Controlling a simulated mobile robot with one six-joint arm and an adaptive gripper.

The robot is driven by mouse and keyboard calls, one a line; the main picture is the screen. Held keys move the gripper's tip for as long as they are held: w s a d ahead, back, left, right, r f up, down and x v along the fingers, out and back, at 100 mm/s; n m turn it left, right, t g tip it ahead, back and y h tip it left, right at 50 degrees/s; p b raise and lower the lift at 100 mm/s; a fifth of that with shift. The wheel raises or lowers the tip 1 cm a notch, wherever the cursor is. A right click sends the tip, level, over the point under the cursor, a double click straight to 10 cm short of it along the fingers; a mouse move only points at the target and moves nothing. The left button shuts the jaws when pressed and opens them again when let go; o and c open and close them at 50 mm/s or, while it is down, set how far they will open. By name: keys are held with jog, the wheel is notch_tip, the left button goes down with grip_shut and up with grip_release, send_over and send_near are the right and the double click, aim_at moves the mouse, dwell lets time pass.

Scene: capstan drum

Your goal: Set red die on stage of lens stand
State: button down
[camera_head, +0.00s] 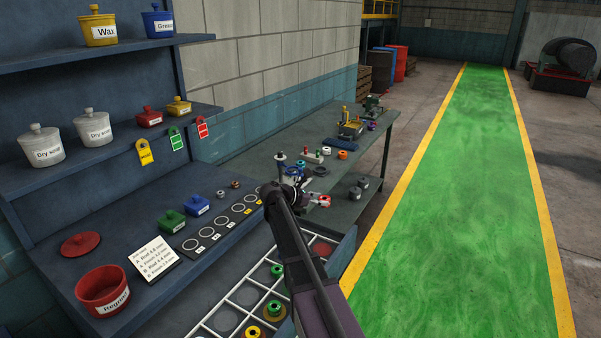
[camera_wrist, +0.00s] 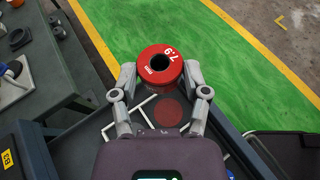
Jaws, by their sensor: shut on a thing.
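The red die (camera_wrist: 160,67) is a thick ring with a dark centre hole and white markings. My gripper (camera_wrist: 160,80) is shut on it, one finger on each side, in the wrist view. In the head view the die (camera_head: 323,201) shows as a small red spot at my gripper (camera_head: 316,201), in front of the grey bench.
A white-divided tray (camera_head: 217,317) with green and yellow dies lies low in front; one compartment has a red disc (camera_wrist: 168,112). The grey bench (camera_head: 345,208) carries several small parts. A blue shelf unit (camera_head: 50,200) stands left. The green walkway (camera_head: 440,250) is clear.

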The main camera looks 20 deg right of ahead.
aim_at(321, 199)
notch_tip(321, 199, up, 10)
jog(key=p, duration=0.8)
jog(key=shift+p, duration=0.3)
jog(key=shift+d, duration=0.15)
